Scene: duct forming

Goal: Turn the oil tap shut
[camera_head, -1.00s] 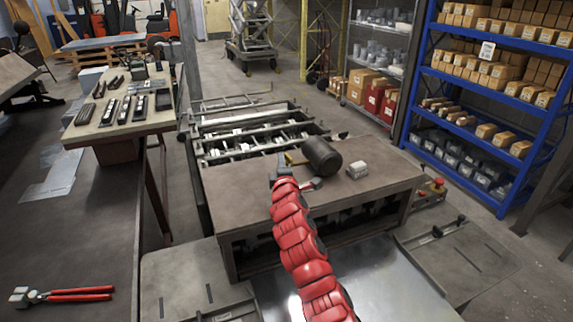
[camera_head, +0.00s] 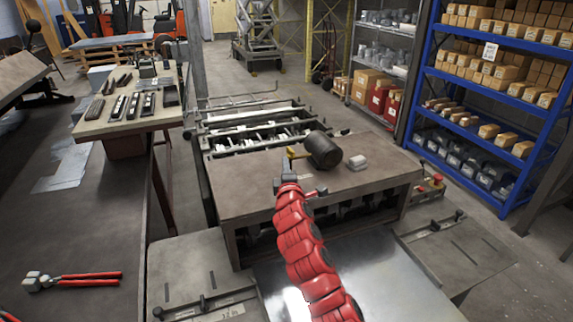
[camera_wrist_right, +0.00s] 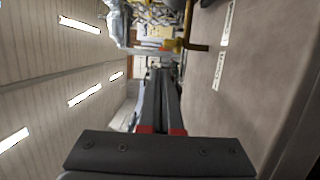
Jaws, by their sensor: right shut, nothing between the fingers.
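A yellow, tap-like piece (camera_head: 296,153) sits at the left end of a dark cylinder (camera_head: 323,150) above the brown machine table. I take it for the oil tap; its handle position is too small to tell in the head view. In the right wrist view a brass-yellow piece (camera_wrist_right: 186,45) with a crossing bar shows beyond and to the right of the fingertips. My right gripper (camera_head: 289,167) is shut and empty, just in front of the yellow piece. Its two dark fingers lie together in the wrist view (camera_wrist_right: 166,74). Contact with the tap cannot be told. My left gripper is out of view.
A small pale block (camera_head: 357,162) lies right of the cylinder. Red-handled pliers (camera_head: 75,279) lie on the left bench. A tool table (camera_head: 100,128) stands behind it. A blue shelf rack (camera_head: 425,105) stands at the right. The machine table's front left (camera_head: 240,200) is clear.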

